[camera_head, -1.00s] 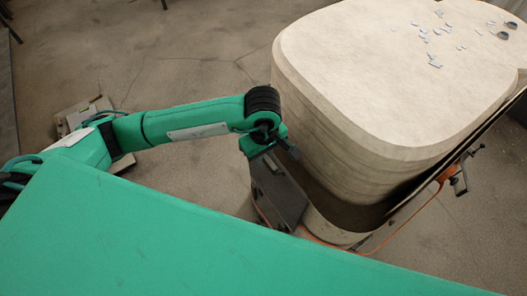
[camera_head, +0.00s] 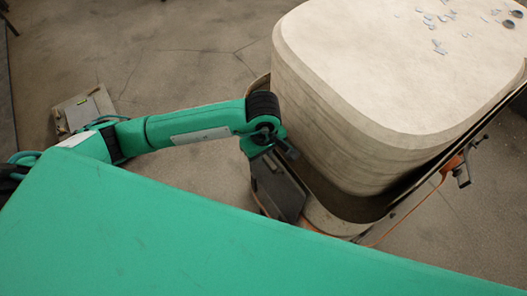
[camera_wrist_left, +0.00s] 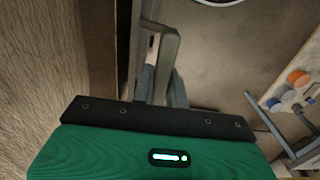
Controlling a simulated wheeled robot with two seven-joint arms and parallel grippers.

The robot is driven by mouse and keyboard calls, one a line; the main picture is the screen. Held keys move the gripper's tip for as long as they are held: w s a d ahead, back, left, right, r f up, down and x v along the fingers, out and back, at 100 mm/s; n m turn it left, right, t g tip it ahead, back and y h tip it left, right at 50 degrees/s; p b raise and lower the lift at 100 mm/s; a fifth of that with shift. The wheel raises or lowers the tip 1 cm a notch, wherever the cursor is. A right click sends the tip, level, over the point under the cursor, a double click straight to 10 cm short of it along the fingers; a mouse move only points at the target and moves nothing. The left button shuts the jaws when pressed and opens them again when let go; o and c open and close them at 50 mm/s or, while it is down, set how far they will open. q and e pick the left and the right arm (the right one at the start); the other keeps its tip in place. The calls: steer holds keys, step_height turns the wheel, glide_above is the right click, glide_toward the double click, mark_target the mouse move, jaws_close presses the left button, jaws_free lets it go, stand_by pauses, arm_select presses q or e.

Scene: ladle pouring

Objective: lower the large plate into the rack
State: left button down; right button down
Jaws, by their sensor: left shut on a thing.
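My left gripper (camera_wrist_left: 162,92) is shut on a thin grey bar (camera_wrist_left: 167,50) in the left wrist view. The bar runs up the picture from between the two fingers. I cannot tell whether it is part of the large plate. In the head view my left arm reaches in from the left, and its dark wrist end (camera_head: 278,185) hangs beside the near left corner of a big pale block. The fingertips are hidden there. I cannot make out a large plate or a rack for certain. My right gripper is not in view.
The pale block (camera_head: 390,75) fills the upper right, with small grey bits (camera_head: 437,48) on top. A dark-edged band with orange fittings (camera_head: 452,165) runs around its base. A small box (camera_head: 83,108) lies on the floor at left. Round orange and blue items (camera_wrist_left: 297,78) show at right.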

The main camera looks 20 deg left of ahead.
arm_select(q)
step_height(320, 180, down, 7)
steer(key=b, duration=0.5)
stand_by(0.7)
steer(key=shift+f+b, duration=0.5)
steer(key=shift+b, duration=0.45)
stand_by(0.5)
steer(key=c, duration=1.3)
jaws_free()
step_height(320, 180, up, 14)
steer(key=b, duration=0.3)
steer(key=shift+s+f, duration=0.1)
